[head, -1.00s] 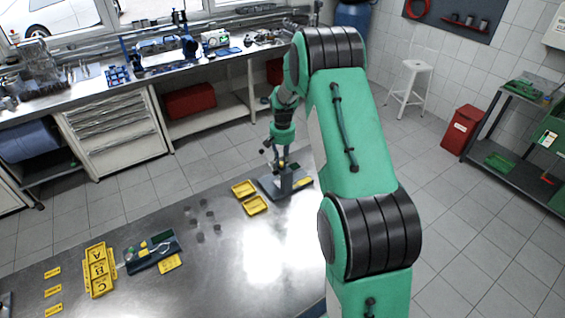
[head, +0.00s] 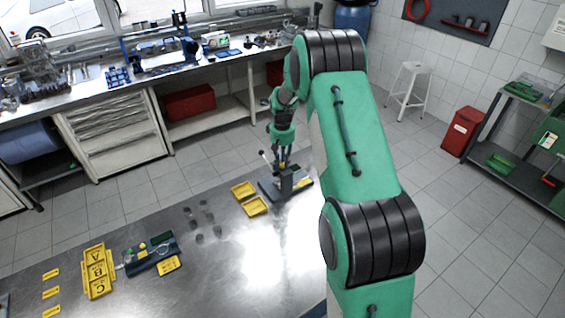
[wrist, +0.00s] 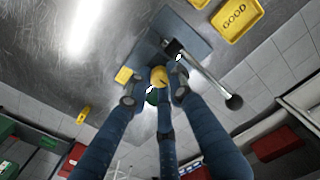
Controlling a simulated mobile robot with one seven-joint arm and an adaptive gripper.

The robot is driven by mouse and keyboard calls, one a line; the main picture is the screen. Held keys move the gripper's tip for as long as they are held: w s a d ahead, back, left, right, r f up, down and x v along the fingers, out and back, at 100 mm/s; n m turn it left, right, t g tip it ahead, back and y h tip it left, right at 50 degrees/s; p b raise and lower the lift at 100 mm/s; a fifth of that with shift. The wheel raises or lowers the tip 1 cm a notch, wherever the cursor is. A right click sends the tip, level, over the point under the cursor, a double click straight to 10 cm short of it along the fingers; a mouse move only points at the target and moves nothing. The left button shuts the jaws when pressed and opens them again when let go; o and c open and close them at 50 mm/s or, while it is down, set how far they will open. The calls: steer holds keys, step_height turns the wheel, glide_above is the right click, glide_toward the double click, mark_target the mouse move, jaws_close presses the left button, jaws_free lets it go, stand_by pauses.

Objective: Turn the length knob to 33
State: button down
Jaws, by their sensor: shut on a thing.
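A small bench device on a grey base plate (head: 267,188) stands at the far end of the steel table. A yellow knob (wrist: 158,76) shows on it in the wrist view, between my gripper's fingers. My gripper (wrist: 156,92) is over the device from above, with its fingers closed around the yellow knob; it also shows in the head view (head: 283,163). A small green part (wrist: 152,96) shows between the fingers. No scale or number reading can be made out.
A lever with a black ball end (wrist: 233,101) sticks out beside the fingers. A yellow A-B-C tray (head: 98,270) and a dark tool tray (head: 150,254) lie further left.

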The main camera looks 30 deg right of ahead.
mark_target(282, 164)
steer(key=c, duration=1.5)
jaws_free()
steer(key=shift+c, duration=0.2)
steer(key=shift+r, duration=0.1)
step_height(282, 164, up, 12)
